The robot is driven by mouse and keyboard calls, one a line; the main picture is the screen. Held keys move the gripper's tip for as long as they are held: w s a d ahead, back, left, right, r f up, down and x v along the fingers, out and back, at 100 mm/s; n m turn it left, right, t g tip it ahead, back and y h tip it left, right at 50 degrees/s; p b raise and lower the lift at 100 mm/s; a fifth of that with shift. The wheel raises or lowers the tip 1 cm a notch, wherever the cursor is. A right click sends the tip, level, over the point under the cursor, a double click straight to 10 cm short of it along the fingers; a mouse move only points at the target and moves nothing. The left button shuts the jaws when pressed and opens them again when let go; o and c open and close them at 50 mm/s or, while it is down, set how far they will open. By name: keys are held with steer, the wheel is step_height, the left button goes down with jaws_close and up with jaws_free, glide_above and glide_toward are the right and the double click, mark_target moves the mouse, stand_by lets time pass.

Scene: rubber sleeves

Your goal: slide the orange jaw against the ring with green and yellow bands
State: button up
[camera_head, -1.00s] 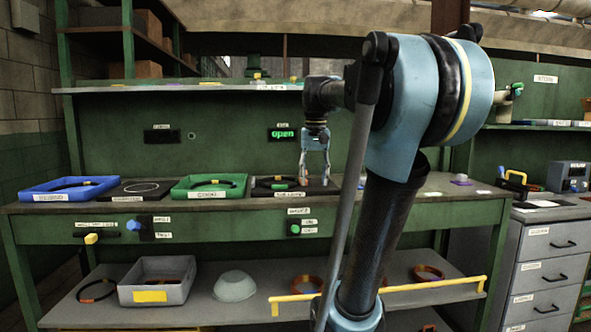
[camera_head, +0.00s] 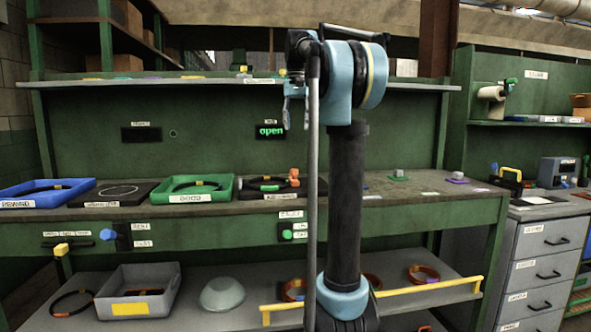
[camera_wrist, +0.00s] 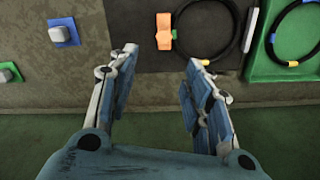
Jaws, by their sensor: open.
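The orange jaw (camera_head: 293,178) stands at the right end of a black fixture plate (camera_head: 247,197). In the wrist view the jaw (camera_wrist: 164,30) sits at the left side of a black ring (camera_wrist: 182,46) on that plate, close against it or touching. My gripper (camera_head: 296,118) is open and empty, raised above the bench over the jaw. It shows in the wrist view (camera_wrist: 162,58) with its fingers apart and nothing between them.
A green tray (camera_head: 192,198) with a ring stands left of the plate. Further left are a dark mat (camera_head: 110,203) and a blue tray (camera_head: 20,202). Small knobs on green (camera_head: 398,177) and purple (camera_head: 456,180) bases stand to the right. A shelf (camera_head: 220,82) runs behind.

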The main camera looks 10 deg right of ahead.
mark_target(294, 177)
steer(key=f, duration=1.1)
steer(key=a+f, duration=0.1)
steer(key=f, duration=0.4)
steer(key=shift+f, duration=0.25)
jaws_close()
